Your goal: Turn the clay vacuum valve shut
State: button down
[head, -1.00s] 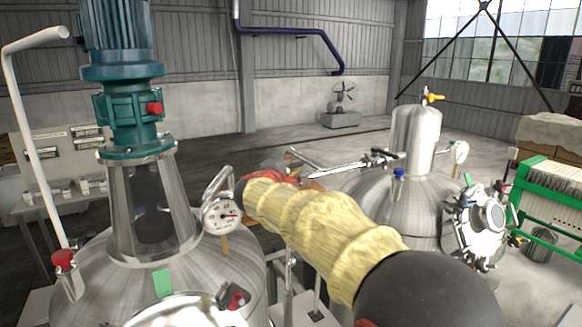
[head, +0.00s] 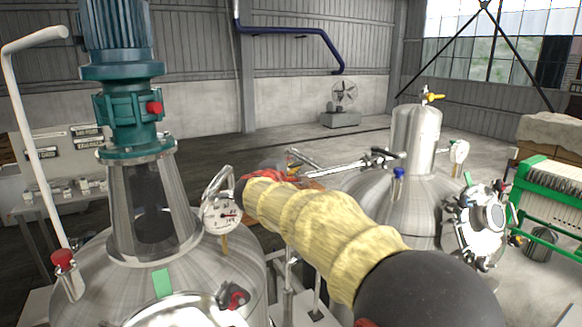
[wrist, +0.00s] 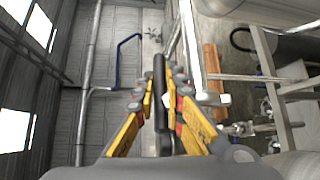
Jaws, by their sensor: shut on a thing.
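My gripper (wrist: 160,105) has its yellow fingers closed in from both sides on a dark, narrow bar (wrist: 160,70) in the wrist view. The bar appears to be the handle of the clay vacuum valve, but its clay colour does not show clearly. In the head view my yellow-sleeved arm reaches away from the camera. It hides most of the gripper and the valve, so how far the valve is turned cannot be read.
A steel tank with a green stirrer motor (head: 130,110) and a dial gauge (head: 221,213) stands close on the left. A second steel tank (head: 400,190) stands at right, with rods reaching left from it. A fan (head: 343,95) and open floor lie behind.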

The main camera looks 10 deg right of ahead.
jog(key=shift+f, duration=0.1)
jog(key=shift+s+m+g+h+b, duration=0.4)
jog(key=shift+m+g+h, duration=0.1)
jog(key=shift+m+h, duration=0.25)
jog(key=shift+s+m+g+h, duration=0.45)
jog(key=shift+m+g+h, duration=0.35)
jog(key=shift+h, duration=0.15)
jog(key=shift+d, duration=0.1)
jog(key=c, duration=2.1)
grip_release()
jog(key=shift+c, duration=0.2)
jog(key=shift+r, duration=0.2)
